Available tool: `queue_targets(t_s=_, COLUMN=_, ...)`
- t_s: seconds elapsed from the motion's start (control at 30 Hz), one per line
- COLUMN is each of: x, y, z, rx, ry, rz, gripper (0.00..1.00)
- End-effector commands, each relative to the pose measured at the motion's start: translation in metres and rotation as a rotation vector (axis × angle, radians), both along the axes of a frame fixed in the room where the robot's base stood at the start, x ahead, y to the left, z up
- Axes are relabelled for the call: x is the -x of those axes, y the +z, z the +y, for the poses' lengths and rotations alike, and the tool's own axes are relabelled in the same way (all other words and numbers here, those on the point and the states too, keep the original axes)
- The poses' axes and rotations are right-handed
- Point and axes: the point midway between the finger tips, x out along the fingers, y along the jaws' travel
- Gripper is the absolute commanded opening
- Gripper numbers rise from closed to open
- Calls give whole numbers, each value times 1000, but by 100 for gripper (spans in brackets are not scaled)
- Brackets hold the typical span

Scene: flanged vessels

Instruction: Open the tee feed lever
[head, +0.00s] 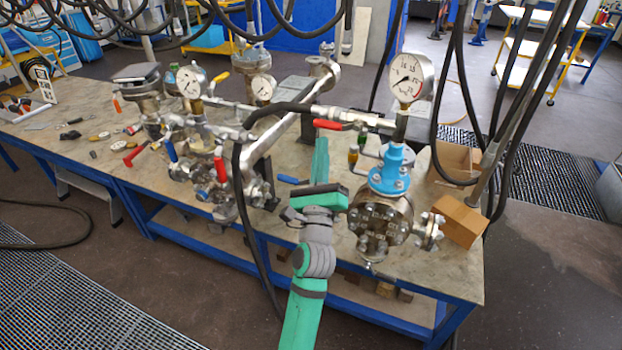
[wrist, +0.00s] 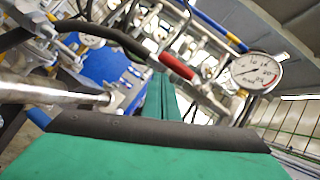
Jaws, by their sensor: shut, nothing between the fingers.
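A red-handled lever (head: 328,124) sits on the pipe fitting between the black hose and the large right gauge. Its red handle lies roughly along that pipe in the head view. It also shows in the wrist view (wrist: 177,66), just beyond my fingertips. No label shows that this is the tee feed lever. My gripper (head: 321,142) is shut and empty, its green fingers (wrist: 162,92) together and pointing up toward the red handle. The fingertips appear just below the handle; I cannot tell whether they touch it.
The pressure gauge (head: 410,78) stands above a blue-topped flanged vessel (head: 382,222) right of my arm. More valves with red and blue handles (head: 135,153) stand to the left. Black hoses (head: 240,190) hang close by. A cardboard box (head: 460,220) sits at the bench's right end.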

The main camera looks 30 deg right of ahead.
Motion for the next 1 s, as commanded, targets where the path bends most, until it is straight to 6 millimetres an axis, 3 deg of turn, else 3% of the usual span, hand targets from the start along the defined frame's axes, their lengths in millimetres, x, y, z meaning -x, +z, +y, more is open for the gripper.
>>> queue_targets(t_s=0.1, x=3, y=-26, z=3, rx=-1, ry=0, rz=7, gripper=0)
queue_targets(t_s=1.0, x=28, y=-54, z=42, rx=-1, ry=1, rz=2, gripper=0)
